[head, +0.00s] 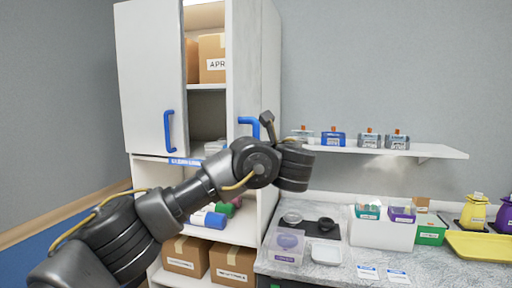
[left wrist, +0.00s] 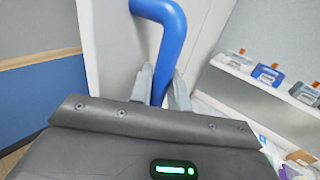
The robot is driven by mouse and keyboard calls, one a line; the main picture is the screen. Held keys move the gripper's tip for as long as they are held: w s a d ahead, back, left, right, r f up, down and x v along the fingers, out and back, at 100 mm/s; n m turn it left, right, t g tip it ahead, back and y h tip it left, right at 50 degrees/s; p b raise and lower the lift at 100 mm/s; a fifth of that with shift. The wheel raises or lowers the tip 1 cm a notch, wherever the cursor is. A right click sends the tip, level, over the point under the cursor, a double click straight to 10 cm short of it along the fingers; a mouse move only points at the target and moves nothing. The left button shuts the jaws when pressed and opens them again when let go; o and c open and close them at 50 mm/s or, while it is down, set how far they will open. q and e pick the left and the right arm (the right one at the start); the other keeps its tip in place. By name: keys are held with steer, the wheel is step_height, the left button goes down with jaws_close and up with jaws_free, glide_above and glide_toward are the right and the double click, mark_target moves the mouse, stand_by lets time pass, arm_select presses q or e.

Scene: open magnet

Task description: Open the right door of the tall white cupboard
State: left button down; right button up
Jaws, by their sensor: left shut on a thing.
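The tall white cupboard (head: 276,60) stands in the middle of the head view. Its left door (head: 148,70) is closed, with a blue handle (head: 168,132). Its right door (head: 243,70) stands partly open, swung out toward me, and the shelves inside show through the gap. The right door's blue handle (head: 249,122) is partly hidden behind my arm; it also shows in the left wrist view (left wrist: 170,45). My left gripper (head: 266,124) is at this handle. In the left wrist view its two fingers (left wrist: 160,90) are shut on the handle's lower part. My right gripper is not in view.
Cardboard boxes (head: 212,58) sit inside the cupboard, and more boxes (head: 232,263) stand on its lowest shelf. A wall shelf (head: 440,151) with several small packs is right of the door. Below is a counter (head: 330,272) with trays, bins and yellow and purple containers.

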arm_select(q)
steer(key=c, duration=1.4)
jaws_free()
steer(key=shift+w, duration=0.15)
